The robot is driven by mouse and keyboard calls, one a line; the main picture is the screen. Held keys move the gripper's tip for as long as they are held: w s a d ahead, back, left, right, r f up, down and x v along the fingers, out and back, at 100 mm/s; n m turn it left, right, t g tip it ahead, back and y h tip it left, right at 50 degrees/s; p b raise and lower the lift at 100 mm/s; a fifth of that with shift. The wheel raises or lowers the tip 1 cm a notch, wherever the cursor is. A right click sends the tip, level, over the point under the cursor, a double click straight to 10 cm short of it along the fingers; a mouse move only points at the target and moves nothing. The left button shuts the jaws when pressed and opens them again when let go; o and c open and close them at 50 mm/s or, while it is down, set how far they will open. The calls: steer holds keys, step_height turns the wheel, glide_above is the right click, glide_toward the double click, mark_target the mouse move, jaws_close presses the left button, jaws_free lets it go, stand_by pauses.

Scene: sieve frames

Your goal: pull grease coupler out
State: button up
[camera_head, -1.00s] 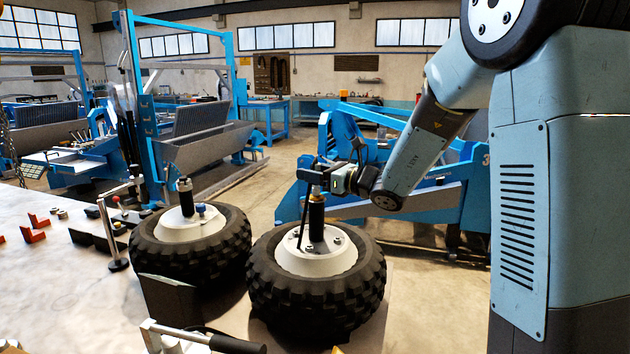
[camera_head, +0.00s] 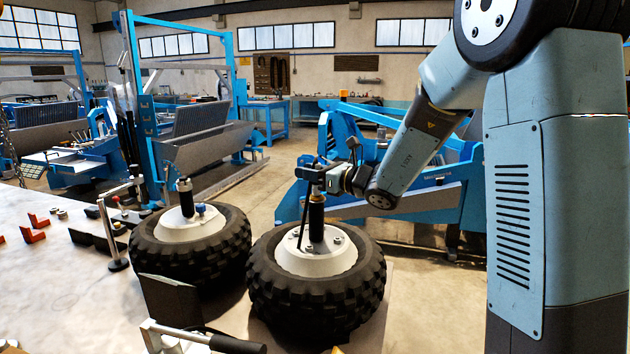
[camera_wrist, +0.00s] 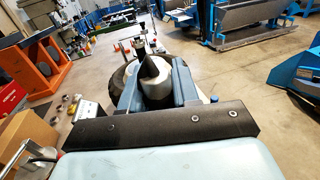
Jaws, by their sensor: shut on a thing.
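My gripper (camera_head: 314,178) is at the top of this post. In the wrist view my gripper (camera_wrist: 157,85) has its blue-grey fingers on either side of a pale metal cylinder with a dark pointed part, which looks like the grease coupler (camera_wrist: 157,68). It is shut on it. In the head view the fingers hide most of the coupler. I cannot tell whether it still touches the post.
The left wheel (camera_head: 190,245) stands close beside, with a shorter post on its hub. A thin black rod (camera_head: 303,228) runs down beside the right post. A blue machine frame (camera_head: 430,205) stands behind my arm. The floor beyond the wheels is partly clear.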

jaws_close()
steer(key=shift+r, duration=0.2)
steer(key=shift+r, duration=1.45)
